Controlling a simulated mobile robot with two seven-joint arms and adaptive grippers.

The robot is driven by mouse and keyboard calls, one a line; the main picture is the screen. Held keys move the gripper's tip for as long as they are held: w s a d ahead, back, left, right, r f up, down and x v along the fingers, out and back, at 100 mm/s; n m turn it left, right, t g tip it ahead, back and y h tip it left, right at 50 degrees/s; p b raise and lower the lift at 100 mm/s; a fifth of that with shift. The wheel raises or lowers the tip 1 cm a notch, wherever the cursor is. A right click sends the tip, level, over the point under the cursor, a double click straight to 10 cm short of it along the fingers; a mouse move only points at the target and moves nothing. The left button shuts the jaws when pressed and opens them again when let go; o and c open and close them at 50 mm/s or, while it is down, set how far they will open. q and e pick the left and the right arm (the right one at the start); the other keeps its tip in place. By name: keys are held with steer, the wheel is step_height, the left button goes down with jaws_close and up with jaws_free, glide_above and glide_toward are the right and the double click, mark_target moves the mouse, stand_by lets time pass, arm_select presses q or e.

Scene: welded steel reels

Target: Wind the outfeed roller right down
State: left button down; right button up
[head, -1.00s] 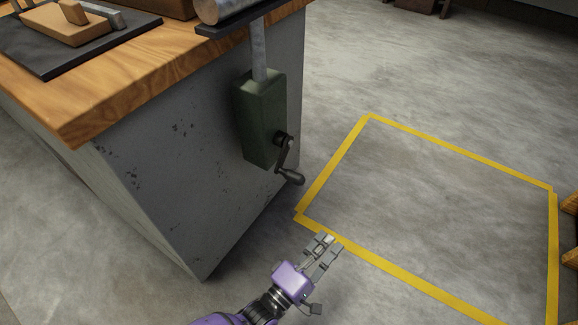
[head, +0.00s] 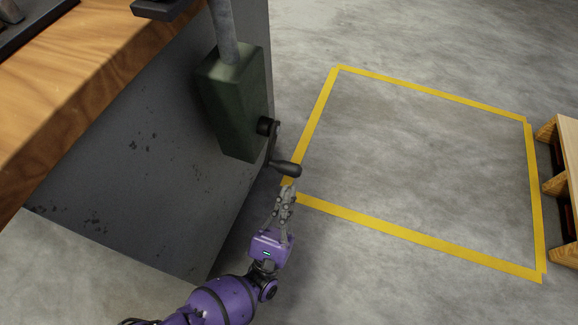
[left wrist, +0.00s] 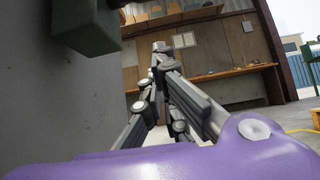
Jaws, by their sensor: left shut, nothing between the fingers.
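A dark green gearbox (head: 238,105) is fixed to the end of the grey bench, with a steel post (head: 224,32) rising from its top. A black crank (head: 273,150) comes off its right side, and the crank's handle (head: 285,169) points to the right. The roller itself is not in the head view; only part of a dark bracket (head: 160,8) shows at the top. My left gripper (head: 287,190) is shut and empty, its tips just below the crank handle. In the left wrist view its fingers (left wrist: 162,50) meet, and the green gearbox (left wrist: 90,25) shows at upper left. My right gripper is not in view.
The bench's wooden top (head: 75,85) overhangs its grey side panel (head: 140,160) at left. Yellow tape (head: 420,241) marks an empty square of floor to the right. A wooden pallet (head: 565,165) stands at the far right.

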mark_target(289, 173)
arm_select(q)
steer(key=shift+w+d+r+b, duration=0.2)
steer(key=shift+w+r, duration=0.25)
steer(key=shift+r, duration=0.8)
steer(key=shift+w+d+r+b, duration=0.15)
steer(key=shift+w+r, duration=0.3)
steer(key=shift+r, duration=0.8)
steer(key=shift+w+d+r+b, duration=0.1)
steer(key=shift+w+r+b, duration=0.25)
steer(key=shift+r, duration=0.9)
steer(key=shift+p, duration=0.4)
steer(key=shift+s+a+r+g+p, duration=0.1)
steer(key=shift+s+a+g+p, duration=0.1)
steer(key=shift+g+p, duration=0.35)
steer(key=shift+s+r+g+y+p, duration=0.1)
steer(key=shift+s+g+y+p, duration=0.25)
steer(key=shift+g+p, duration=0.5)
